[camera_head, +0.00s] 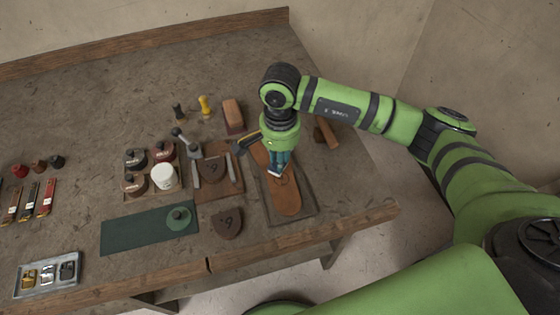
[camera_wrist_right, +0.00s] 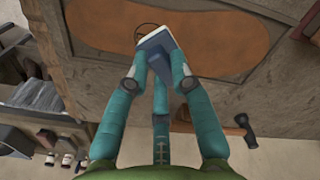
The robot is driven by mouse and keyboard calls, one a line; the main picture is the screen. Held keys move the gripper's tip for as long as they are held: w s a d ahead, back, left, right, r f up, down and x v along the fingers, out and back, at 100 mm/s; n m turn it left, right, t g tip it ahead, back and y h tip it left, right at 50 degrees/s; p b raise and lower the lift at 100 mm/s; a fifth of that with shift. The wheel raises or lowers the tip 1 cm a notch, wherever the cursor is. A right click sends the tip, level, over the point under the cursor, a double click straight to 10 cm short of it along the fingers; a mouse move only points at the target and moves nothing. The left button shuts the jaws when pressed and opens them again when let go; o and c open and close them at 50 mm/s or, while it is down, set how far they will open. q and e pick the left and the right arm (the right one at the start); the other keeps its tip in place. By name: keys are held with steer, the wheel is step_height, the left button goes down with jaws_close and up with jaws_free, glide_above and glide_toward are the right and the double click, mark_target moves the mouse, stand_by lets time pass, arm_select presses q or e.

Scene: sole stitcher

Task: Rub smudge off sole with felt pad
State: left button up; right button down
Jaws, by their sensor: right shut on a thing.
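The brown leather sole (camera_head: 287,200) lies on a dark board (camera_head: 306,207) near the right end of the bench. It also shows across the top of the right wrist view (camera_wrist_right: 225,35). My right gripper (camera_head: 277,165) is over the sole's upper part, its fingers pointing down. In the right wrist view its teal fingers (camera_wrist_right: 158,68) are shut on a small block with a white top edge and blue-grey face (camera_wrist_right: 152,42), seemingly the felt pad. A thin dark curved mark (camera_wrist_right: 143,30) shows on the sole beside the pad. I cannot tell whether the pad touches the sole. My left gripper is out of view.
Left of the sole are a board with a cut leather piece (camera_head: 215,168), jars (camera_head: 164,177), a green mat (camera_head: 145,230) and a metal tray (camera_head: 48,273). A hammer (camera_wrist_right: 240,130) lies near the sole. A brown block (camera_head: 232,115) stands behind. The bench's back left is clear.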

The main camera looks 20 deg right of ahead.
steer(key=shift+w+r+p, duration=0.25)
steer(key=shift+r+p, duration=0.05)
steer(key=shift+r, duration=0.55)
steer(key=shift+s+r+p, duration=0.1)
steer(key=shift+r+p, duration=0.5)
steer(key=shift+r, duration=1.15)
